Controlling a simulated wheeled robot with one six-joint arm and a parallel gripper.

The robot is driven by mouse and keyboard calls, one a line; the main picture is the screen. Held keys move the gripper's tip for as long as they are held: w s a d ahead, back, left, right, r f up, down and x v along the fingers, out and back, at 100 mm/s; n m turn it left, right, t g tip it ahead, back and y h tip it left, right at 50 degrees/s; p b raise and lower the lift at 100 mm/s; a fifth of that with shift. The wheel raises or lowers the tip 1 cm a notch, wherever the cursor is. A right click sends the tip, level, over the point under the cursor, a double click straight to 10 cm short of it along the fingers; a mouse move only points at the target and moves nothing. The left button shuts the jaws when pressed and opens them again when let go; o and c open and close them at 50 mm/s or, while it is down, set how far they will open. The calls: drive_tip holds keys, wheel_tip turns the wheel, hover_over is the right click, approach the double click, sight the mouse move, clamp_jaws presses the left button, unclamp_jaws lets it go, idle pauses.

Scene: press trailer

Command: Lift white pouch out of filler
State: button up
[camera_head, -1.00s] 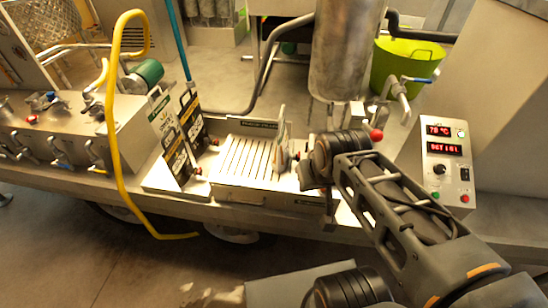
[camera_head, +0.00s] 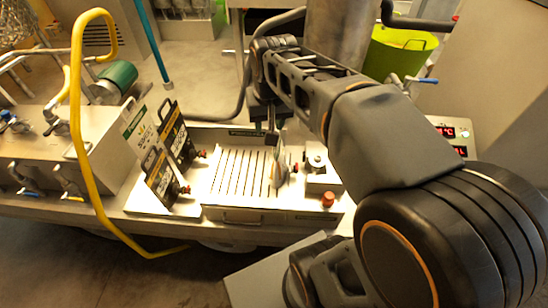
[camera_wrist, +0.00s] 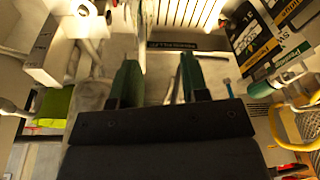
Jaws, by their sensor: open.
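A thin pale upright thing (camera_head: 279,168), apparently the white pouch, stands at the right side of a slotted tray, beside the filler (camera_head: 318,168). It is seen nearly edge-on, and its far part is partly covered by my gripper. My gripper (camera_head: 272,138) is above the tray's back edge, close to the pouch. In the wrist view my gripper (camera_wrist: 159,62) has its two green fingers apart with nothing held. The pale edge of the pouch (camera_wrist: 142,38) lies ahead, nearer the left finger. I cannot tell whether a finger touches it.
The slotted tray (camera_head: 236,180) is bare. Black labelled pouches (camera_head: 160,177) and a white-topped one (camera_head: 138,128) stand to its left. A yellow hose (camera_head: 76,110) arches further left. A steel tank (camera_head: 335,35) and a green bucket (camera_head: 398,52) are behind.

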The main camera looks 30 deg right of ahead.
drive_tip(key=w+d+r+m+g, duration=0.2)
drive_tip(key=w+d+r+m, duration=0.1)
drive_tip(key=w+d, duration=0.4)
drive_tip(key=f, duration=0.2)
drive_tip(key=w+f, duration=0.1)
drive_tip(key=f, duration=0.2)
drive_tip(key=f+p, duration=0.1)
drive_tip(key=f, duration=0.1)
drive_tip(key=shift+w+a+f, duration=0.25)
drive_tip(key=shift+a+f, duration=0.05)
drive_tip(key=shift+a, duration=0.05)
drive_tip(key=shift+s+d+f+p, duration=0.1)
drive_tip(key=shift+f+p, duration=0.25)
drive_tip(key=shift+f, duration=1.05)
drive_tip(key=shift+d+f+p, duration=0.1)
drive_tip(key=shift+f+p, duration=0.25)
drive_tip(key=shift+f, duration=1)
drive_tip(key=shift+c, duration=0.4)
clamp_jaws()
drive_tip(key=shift+r, duration=0.15)
